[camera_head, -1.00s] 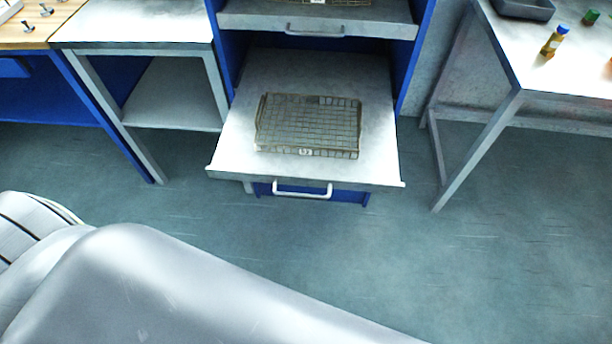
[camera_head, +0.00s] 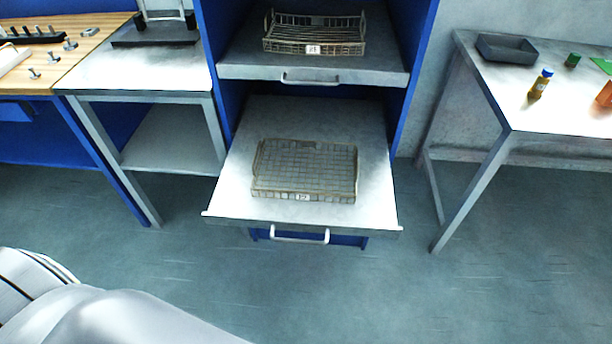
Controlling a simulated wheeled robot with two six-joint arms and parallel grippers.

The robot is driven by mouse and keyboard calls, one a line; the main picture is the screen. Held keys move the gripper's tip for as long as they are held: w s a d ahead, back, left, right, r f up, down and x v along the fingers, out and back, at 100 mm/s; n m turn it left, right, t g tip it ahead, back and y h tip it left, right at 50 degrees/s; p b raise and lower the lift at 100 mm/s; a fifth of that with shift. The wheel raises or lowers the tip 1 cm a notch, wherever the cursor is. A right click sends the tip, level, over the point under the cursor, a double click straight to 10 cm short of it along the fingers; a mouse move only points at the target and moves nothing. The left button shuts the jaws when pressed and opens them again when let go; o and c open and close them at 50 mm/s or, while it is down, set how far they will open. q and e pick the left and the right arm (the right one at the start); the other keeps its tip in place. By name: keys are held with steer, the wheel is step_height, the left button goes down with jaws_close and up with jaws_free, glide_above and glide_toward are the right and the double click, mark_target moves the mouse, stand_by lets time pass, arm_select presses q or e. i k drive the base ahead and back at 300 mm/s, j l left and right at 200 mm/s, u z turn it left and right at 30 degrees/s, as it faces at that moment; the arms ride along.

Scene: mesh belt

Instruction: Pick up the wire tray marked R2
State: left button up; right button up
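A wire tray (camera_head: 304,171) lies flat on the lower pulled-out shelf (camera_head: 375,196). It looks empty. A small white tag on its front edge seems to end in 2, but its letter is too small to read surely. A second wire tray (camera_head: 315,33) sits on the upper shelf (camera_head: 240,72), with a white tag that I cannot read surely. Neither of my grippers is in view. Only a pale part of my own body shows at the lower left.
Both shelves have front handles and stand between blue uprights. A bench with a grey tray (camera_head: 507,50), bottles (camera_head: 540,84) and an orange object (camera_head: 605,94) is at right. A metal side table (camera_head: 150,68) and wooden bench stand at left. The floor in front is clear.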

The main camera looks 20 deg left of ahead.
mark_target(303, 196)
steer(key=l+u, duration=0.15)
steer(key=u, duration=0.25)
steer(key=i+l+u, duration=0.1)
steer(key=u, duration=0.25)
steer(key=l, duration=0.1)
